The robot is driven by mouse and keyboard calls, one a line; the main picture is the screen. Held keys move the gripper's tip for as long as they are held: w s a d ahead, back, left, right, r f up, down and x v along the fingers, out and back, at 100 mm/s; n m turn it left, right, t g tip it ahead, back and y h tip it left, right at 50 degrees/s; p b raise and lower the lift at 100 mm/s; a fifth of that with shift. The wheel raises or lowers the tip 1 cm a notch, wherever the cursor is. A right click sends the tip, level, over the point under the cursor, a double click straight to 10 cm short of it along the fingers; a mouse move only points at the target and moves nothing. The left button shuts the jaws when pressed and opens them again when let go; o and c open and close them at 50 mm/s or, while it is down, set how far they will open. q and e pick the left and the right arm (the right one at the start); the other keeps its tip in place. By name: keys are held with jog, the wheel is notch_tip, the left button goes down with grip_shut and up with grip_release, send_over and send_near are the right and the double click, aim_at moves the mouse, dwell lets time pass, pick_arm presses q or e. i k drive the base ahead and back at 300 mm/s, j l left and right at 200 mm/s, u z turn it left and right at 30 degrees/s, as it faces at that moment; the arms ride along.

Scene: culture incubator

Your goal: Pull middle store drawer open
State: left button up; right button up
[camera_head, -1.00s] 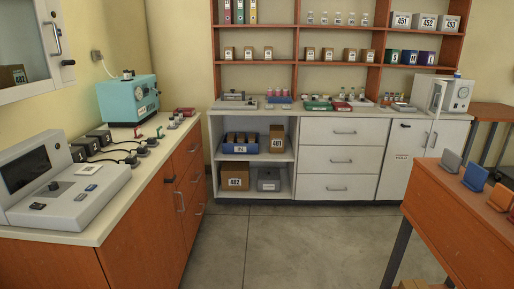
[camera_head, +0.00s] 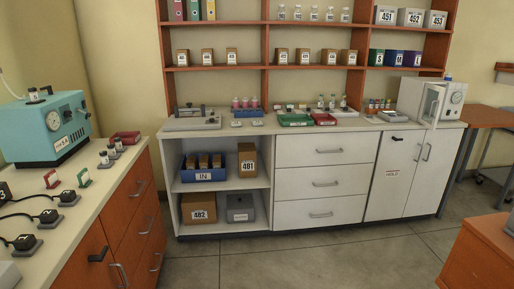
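A white bank of three stacked drawers stands in the back counter, right of the open shelves. The middle drawer (camera_head: 322,183) looks shut, its front flush with the top drawer (camera_head: 325,151) and the bottom drawer (camera_head: 320,211). Its grey bar handle (camera_head: 325,184) sits at the centre of its front. Neither of my grippers shows in the head view.
Open grey floor (camera_head: 300,262) lies before the drawers. An orange-fronted counter (camera_head: 130,215) stands at left, and an orange bench (camera_head: 480,262) at lower right. Open shelves with boxes (camera_head: 199,208) are left of the drawers; a white cabinet (camera_head: 388,185) is right.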

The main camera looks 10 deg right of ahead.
aim_at(311, 182)
jog(key=i+z, duration=0.2)
jog(key=i, duration=0.5)
jog(key=i+j+z, duration=0.2)
jog(key=i, duration=0.45)
jog(key=i+l, duration=0.15)
jog(key=i, duration=0.55)
jog(key=i+l+z, duration=0.1)
jog(key=i, duration=0.55)
jog(key=i+l+u, duration=0.2)
jog(key=i, duration=0.2)
jog(key=i+l+u, duration=0.2)
jog(key=i, duration=0.2)
